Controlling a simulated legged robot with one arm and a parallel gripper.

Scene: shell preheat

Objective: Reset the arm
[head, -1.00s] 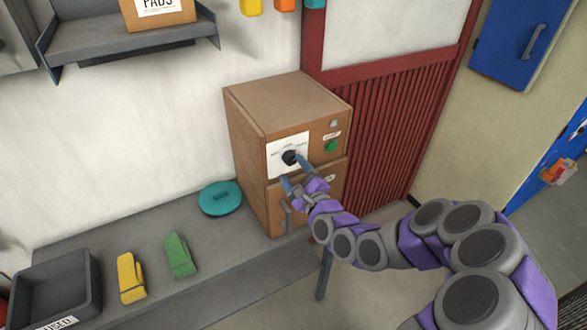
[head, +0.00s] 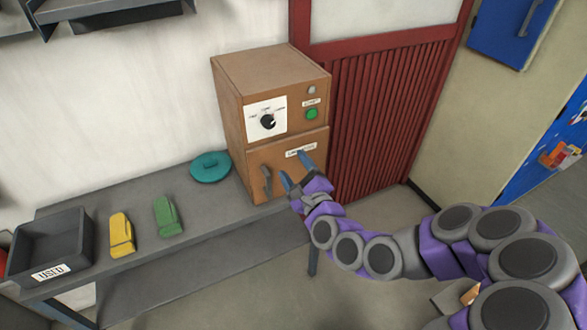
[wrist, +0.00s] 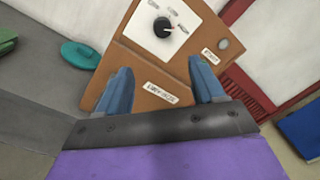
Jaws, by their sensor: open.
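My gripper (head: 294,170) is open and empty, just in front of the lower part of a brown box-shaped oven (head: 228,110). In the wrist view its two blue fingers (wrist: 163,88) stand apart with the oven front between and beyond them. The oven has a black dial (head: 268,122) on a white plate, a green button (head: 312,114), a grey lamp (head: 312,90) and a door with a handle (head: 267,183). The door looks shut. The dial also shows clear of the fingers in the wrist view (wrist: 163,27).
A grey bench (head: 120,190) holds a teal lid (head: 210,167), a green mitt (head: 168,217), a yellow mitt (head: 121,235) and a grey bin (head: 30,255) labelled USED. A red slatted panel (head: 385,120) stands right of the oven.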

